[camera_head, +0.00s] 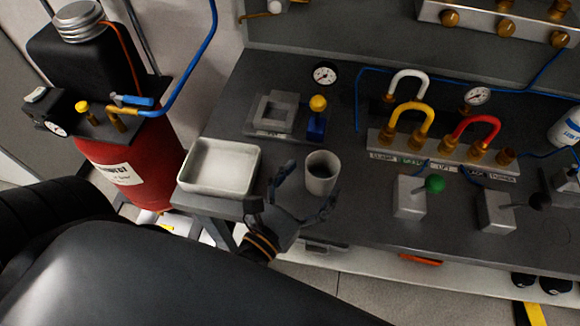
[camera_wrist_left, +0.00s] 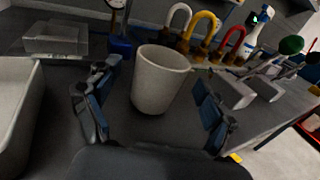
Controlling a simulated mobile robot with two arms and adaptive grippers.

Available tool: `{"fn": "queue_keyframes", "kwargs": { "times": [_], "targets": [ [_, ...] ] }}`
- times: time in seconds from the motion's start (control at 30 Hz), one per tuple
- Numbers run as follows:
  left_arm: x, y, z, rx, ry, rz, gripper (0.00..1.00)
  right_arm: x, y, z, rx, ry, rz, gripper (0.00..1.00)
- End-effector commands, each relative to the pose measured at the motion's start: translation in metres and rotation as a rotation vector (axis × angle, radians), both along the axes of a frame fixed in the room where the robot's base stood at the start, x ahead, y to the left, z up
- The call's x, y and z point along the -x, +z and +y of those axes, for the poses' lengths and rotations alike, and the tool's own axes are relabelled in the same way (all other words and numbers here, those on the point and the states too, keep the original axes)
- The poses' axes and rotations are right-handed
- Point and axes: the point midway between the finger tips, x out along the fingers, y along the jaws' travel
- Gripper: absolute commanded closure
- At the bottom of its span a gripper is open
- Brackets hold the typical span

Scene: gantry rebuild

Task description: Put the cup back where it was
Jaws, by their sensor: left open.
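A plain grey cup (camera_head: 321,174) stands upright on the dark workbench, just right of the white tray. In the left wrist view the cup (camera_wrist_left: 160,80) is between and beyond the fingers. My left gripper (camera_head: 300,192) is open at the bench's front edge, with one finger left of the cup and the other in front of it. In the left wrist view the open left gripper (camera_wrist_left: 155,105) shows blue finger pads on both sides, apart from the cup. My right gripper is in neither view.
The white tray (camera_head: 192,188) is left of the cup. Behind stand a grey square fixture (camera_head: 273,113) and a yellow-knobbed blue valve (camera_head: 317,118). Right are a green-knobbed lever box (camera_head: 410,197) and a coloured-hose manifold (camera_head: 440,148). A red cylinder (camera_head: 130,175) stands left.

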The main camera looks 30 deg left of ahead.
Motion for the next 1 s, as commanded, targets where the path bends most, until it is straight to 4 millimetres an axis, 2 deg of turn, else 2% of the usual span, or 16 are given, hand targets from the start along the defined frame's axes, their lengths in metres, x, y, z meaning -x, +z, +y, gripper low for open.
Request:
{"fn": "queue_keyframes", "kwargs": {
  "times": [0.03, 0.23, 0.3, 0.53, 1.0],
  "targets": [
    [0.013, -0.010, 0.001, -0.002, -0.003, 0.005, 0.17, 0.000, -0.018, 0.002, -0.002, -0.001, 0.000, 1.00],
    [0.053, -0.009, 0.007, -0.001, -0.004, 0.004, 0.17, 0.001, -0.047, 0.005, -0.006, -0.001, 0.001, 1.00],
    [0.061, -0.001, 0.008, -0.006, -0.004, 0.007, 0.17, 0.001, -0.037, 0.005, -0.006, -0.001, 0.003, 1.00],
    [0.078, 0.000, 0.011, -0.001, -0.002, 0.003, 0.17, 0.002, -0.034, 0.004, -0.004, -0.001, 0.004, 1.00],
    [0.080, 0.000, 0.011, 0.001, -0.001, 0.000, 0.17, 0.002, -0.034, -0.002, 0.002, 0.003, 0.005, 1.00]
  ]
}}
